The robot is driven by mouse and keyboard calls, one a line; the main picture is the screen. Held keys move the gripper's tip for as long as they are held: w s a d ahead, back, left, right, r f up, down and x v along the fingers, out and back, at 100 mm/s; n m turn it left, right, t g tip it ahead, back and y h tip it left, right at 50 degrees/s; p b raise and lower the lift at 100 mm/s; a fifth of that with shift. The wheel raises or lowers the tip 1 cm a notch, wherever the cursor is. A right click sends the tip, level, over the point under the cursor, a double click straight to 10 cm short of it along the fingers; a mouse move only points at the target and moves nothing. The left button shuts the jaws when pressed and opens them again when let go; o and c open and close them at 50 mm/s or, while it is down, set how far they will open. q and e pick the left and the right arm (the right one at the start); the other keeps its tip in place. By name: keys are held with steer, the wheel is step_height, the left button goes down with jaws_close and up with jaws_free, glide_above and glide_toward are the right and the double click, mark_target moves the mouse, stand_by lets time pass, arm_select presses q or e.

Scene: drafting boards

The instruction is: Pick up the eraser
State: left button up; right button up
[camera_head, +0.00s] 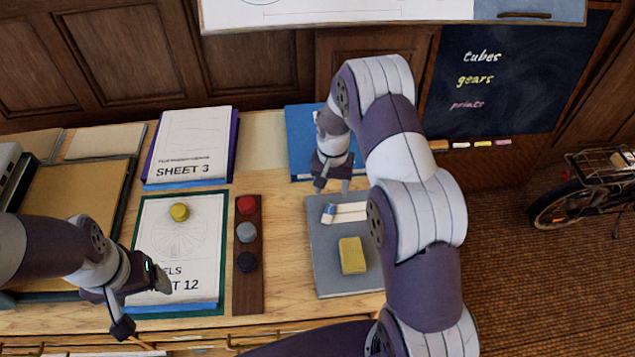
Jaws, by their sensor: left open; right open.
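A small eraser (349,211), white with a blue end, lies on a grey mat (328,279) on the right part of the wooden desk. My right gripper (332,186) points down just behind the eraser, near the mat's back edge. Its fingers are apart with nothing between them. Whether the fingertips are above or level with the eraser is hard to tell. My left gripper (145,308) is open and empty at the front left, over the lower edge of the SHEET 12 stack.
A yellow block (352,255) lies on the mat in front of the eraser. A dark strip (248,289) with red, grey and black knobs lies left of the mat. A blue folder (299,133) is behind; my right arm covers the mat's right side.

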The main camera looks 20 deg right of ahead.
steer(key=w+r+m, duration=0.1)
steer(key=w, duration=0.2)
steer(key=p, duration=0.2)
glide_above(330, 209)
steer(key=shift+m+t, duration=0.3)
steer(key=f, duration=0.7)
steer(key=shift+w+a+f, duration=0.1)
steer(key=shift+w+a, duration=0.05)
steer(key=shift+w, duration=0.15)
steer(key=f+p, duration=0.1)
steer(key=f, duration=0.1)
steer(key=f+p, duration=0.1)
steer(key=f, duration=0.1)
steer(key=shift+s, duration=0.4)
steer(key=shift+f, duration=0.25)
steer(key=shift+w+f, duration=0.15)
steer(key=c, duration=0.9)
arm_select(q)
steer(key=r, duration=0.2)
steer(key=s+r, duration=0.1)
steer(key=r, duration=0.1)
arm_select(e)
jaws_close()
